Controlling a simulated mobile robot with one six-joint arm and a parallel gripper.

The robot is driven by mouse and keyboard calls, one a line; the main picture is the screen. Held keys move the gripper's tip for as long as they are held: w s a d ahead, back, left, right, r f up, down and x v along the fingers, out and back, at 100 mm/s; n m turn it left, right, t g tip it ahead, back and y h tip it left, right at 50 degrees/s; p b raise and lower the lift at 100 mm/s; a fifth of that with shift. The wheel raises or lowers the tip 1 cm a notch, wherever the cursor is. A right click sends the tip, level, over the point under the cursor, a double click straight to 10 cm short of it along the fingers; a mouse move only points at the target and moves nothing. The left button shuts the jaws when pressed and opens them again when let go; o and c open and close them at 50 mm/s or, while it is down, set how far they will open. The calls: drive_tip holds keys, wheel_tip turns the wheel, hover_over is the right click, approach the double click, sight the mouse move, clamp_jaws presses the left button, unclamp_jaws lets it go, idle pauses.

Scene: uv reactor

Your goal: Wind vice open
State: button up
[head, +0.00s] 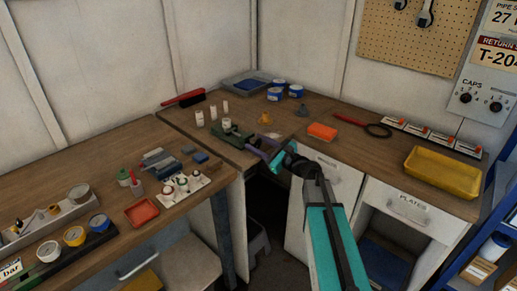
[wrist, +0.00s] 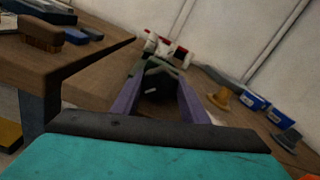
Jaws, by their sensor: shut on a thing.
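The dark green vice (head: 230,134) sits at the front edge of the bench, near the inner corner. My gripper (head: 256,143) reaches it from the right, its purple fingers at the vice's near end. In the wrist view, my gripper (wrist: 160,95) has a finger on either side of a dark part of the vice (wrist: 158,72) and is shut on it. The fingers and shadow hide the exact contact, and I cannot make out the handle's shape.
A white tub (head: 227,123) and small white bottles (head: 212,113) stand behind the vice. A brush (wrist: 41,33) lies left in the wrist view.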

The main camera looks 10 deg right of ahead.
drive_tip(key=shift+f+n+b, duration=0.1)
drive_tip(key=shift+n+b, duration=0.8)
drive_tip(key=shift+b, duration=0.35)
drive_tip(key=shift+d+n+b, duration=0.1)
drive_tip(key=shift+n+b, duration=0.2)
drive_tip(key=shift+b, duration=0.05)
drive_tip(key=o, duration=1.1)
drive_tip(key=shift+c, duration=0.2)
